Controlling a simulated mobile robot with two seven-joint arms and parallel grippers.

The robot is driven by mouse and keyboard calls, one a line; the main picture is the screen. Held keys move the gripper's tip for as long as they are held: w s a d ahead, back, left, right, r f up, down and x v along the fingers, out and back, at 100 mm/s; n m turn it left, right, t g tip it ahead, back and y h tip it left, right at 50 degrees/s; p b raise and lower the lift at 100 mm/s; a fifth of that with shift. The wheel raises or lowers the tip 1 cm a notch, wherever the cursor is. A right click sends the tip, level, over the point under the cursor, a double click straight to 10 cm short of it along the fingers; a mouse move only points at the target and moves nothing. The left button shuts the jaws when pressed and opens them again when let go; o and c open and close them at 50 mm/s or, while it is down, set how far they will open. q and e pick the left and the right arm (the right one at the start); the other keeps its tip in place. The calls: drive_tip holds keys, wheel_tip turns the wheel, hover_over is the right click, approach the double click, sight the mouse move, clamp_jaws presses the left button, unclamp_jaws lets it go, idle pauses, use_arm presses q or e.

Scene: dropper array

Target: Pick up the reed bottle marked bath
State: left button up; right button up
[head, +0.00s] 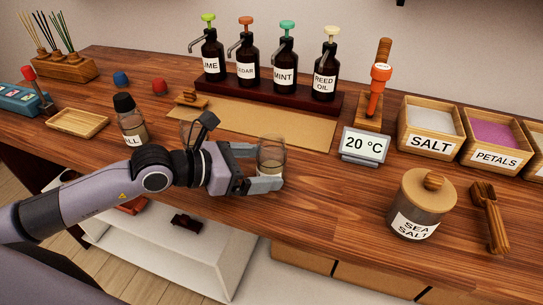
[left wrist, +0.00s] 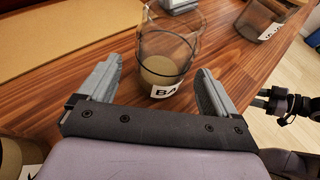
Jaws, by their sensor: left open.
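The bottle marked bath (left wrist: 166,62) is a clear glass vessel with pale beige liquid low in it. In the left wrist view its white label reads "BA", with the rest cut off by its curve. It stands upright on the wooden counter and also shows in the head view (head: 271,150). My left gripper (left wrist: 160,68) is open, with one finger on each side of the bottle and visible gaps between. In the head view the left gripper (head: 265,167) reaches in from the left, low around the glass. A dark gripper, apparently my right one (left wrist: 268,98), shows small at the right.
A temperature display (head: 366,146) and a sea salt jar (head: 422,205) stand to the right. Pump bottles (head: 283,75) line a rack behind a tan mat (head: 250,122).

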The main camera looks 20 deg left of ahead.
use_arm(q)
drive_tip(key=shift+x, duration=1.35)
drive_tip(key=c, duration=1.2)
drive_tip(key=shift+r, duration=0.25)
